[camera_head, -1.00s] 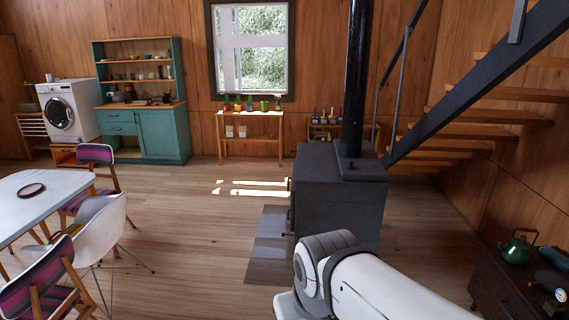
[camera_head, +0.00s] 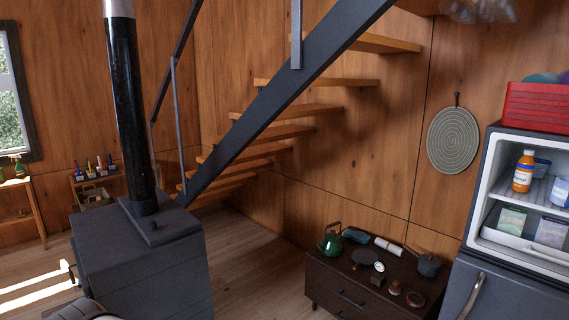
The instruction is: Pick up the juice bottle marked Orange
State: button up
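An orange bottle with a white cap and a blue-and-white label (camera_head: 523,171) stands upright on a shelf in the open upper part of the fridge (camera_head: 490,222) at the right. Its lettering is too small to read for certain. A small part of my arm shows at the bottom left. My gripper is not in view.
Beside the bottle are a blue container (camera_head: 541,168) and packets (camera_head: 511,220) lower down. A red crate (camera_head: 537,106) sits on top. A low dark cabinet (camera_head: 330,270) with a green kettle (camera_head: 330,240) stands left of the fridge. A black stove (camera_head: 140,265) and stairs (camera_head: 262,134) are further left.

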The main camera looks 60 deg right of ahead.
aim_at(525, 165)
jog(key=z, duration=3.65)
jog(key=i, duration=1.7)
